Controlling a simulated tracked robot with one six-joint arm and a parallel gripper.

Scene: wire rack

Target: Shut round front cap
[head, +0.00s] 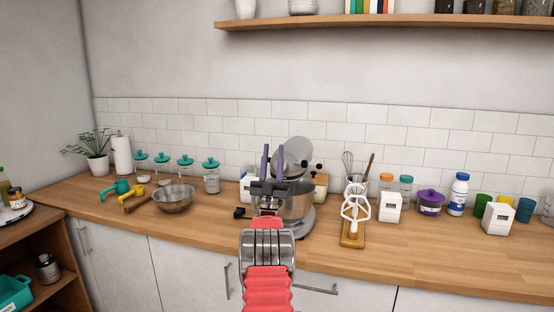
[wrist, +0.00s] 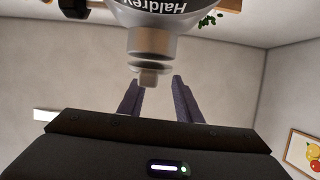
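A grey stand mixer (head: 292,166) stands on the counter behind my gripper (head: 273,152). A round light-grey disc (head: 300,143) stands raised at its top; I take it for the round front cap, open. In the wrist view, the silver mixer body (wrist: 165,14) shows upside-down lettering and a short stub below it. My gripper (wrist: 155,85) has two purple fingers apart with nothing held between them. The stub is just beyond the gap, and I cannot tell whether they touch. My arm hides part of the mixer in the head view.
A steel mixer bowl (head: 297,203) sits below. Left are a loose metal bowl (head: 174,199) and teal-lidded jars (head: 211,176). Right are a white beater (head: 356,208) on a board, white boxes and jars. A shelf (head: 385,20) runs above. The front right counter is clear.

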